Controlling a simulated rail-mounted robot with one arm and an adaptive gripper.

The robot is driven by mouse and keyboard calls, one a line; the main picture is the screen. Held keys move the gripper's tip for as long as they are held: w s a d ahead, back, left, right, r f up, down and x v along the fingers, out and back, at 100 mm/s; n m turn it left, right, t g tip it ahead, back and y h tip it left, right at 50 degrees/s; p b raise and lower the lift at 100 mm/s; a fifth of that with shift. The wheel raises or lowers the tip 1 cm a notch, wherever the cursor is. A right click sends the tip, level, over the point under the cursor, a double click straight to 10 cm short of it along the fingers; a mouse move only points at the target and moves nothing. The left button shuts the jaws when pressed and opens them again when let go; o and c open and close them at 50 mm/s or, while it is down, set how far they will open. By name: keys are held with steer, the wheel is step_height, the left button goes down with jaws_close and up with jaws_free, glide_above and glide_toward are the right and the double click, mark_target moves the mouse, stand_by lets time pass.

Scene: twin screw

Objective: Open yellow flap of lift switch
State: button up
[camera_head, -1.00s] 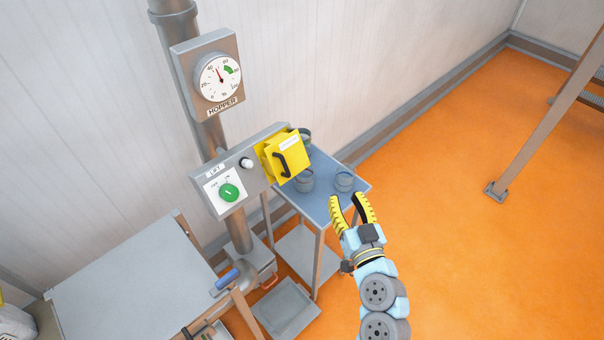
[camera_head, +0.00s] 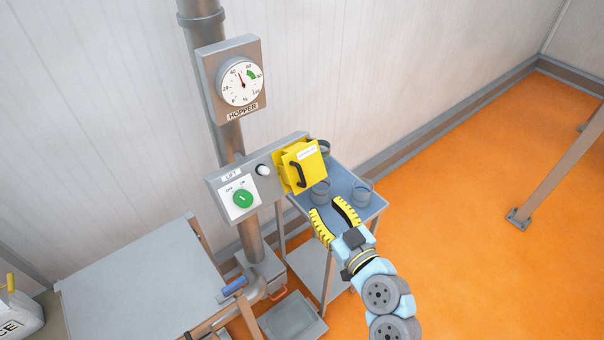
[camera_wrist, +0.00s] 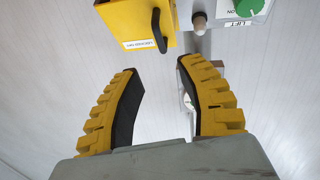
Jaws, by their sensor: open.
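The yellow flap (camera_head: 305,166) with a dark handle (camera_head: 297,174) sits closed on the right part of the grey lift switch panel (camera_head: 262,176). The panel also bears a green knob (camera_head: 243,198) and a white button (camera_head: 263,170). My gripper (camera_head: 328,216) is open and empty, below and to the right of the flap, apart from it. In the wrist view the yellow flap (camera_wrist: 138,22) and its dark handle (camera_wrist: 158,30) show at the top, beyond the open fingers of my gripper (camera_wrist: 158,80).
A blue-grey cart (camera_head: 372,210) with several dark cups stands behind my gripper. A round hopper gauge (camera_head: 240,82) hangs above the panel on a grey pipe (camera_head: 232,145). A grey table (camera_head: 140,280) stands at lower left. Open orange floor (camera_head: 480,190) lies right.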

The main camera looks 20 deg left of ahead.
mark_target(303, 178)
steer(key=p+x, duration=0.2)
steer(key=x, duration=0.9)
steer(key=shift+w+a, duration=0.25)
steer(key=shift+a, duration=0.05)
jaws_close()
